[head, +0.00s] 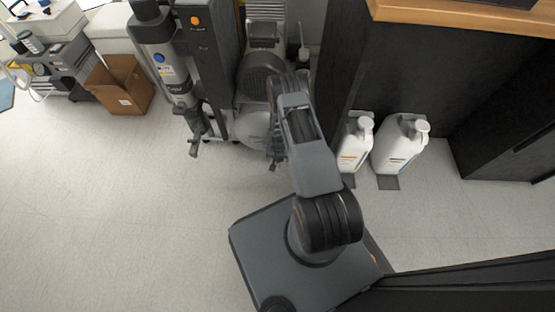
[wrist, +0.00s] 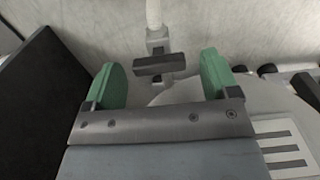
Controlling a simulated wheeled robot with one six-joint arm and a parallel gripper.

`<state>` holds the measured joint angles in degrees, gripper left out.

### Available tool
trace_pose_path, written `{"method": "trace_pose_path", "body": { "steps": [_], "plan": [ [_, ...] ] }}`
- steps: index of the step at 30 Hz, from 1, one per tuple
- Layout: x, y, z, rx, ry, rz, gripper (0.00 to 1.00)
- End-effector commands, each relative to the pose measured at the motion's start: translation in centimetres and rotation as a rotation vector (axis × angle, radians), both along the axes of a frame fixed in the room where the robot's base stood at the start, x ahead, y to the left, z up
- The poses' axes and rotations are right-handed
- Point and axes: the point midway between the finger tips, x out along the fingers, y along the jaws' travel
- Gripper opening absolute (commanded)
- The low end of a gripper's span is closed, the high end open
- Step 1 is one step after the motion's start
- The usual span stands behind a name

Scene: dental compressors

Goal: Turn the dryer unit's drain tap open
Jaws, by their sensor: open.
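In the wrist view a dark bar-shaped tap handle (wrist: 153,65) sits crosswise on a grey valve body, under a white pipe (wrist: 153,14). My gripper (wrist: 162,80) is open, with one green finger to each side of the handle. The handle appears just beyond the fingertips, with gaps at both sides. I cannot tell the depth exactly or see contact. In the head view a tall dark unit with an orange button (head: 208,50) and a grey cylinder beside it stands at the back; it looks like the dryer unit. My arm hides much of the area around the gripper there.
A rounded pale tank (wrist: 190,92) lies close behind the right finger. A dark panel (wrist: 40,95) stands at left in the wrist view. White jugs (head: 395,150) stand by the dark cabinet (head: 430,75). A cardboard box (head: 122,85) is at far left; the left floor is clear.

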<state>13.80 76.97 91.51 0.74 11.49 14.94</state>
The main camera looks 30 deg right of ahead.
Motion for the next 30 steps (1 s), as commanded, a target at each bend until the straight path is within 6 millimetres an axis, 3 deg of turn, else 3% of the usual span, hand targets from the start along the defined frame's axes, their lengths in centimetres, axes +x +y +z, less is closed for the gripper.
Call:
{"method": "trace_pose_path", "body": {
  "steps": [11,26,30],
  "plan": [
    [0.00,0.00,-0.29,0.000,0.000,0.000,0.80],
    [0.03,0.06,-0.27,0.000,-0.001,0.002,0.32],
    [0.07,0.26,-0.28,-0.001,-0.001,0.009,0.32]
  ]
}}
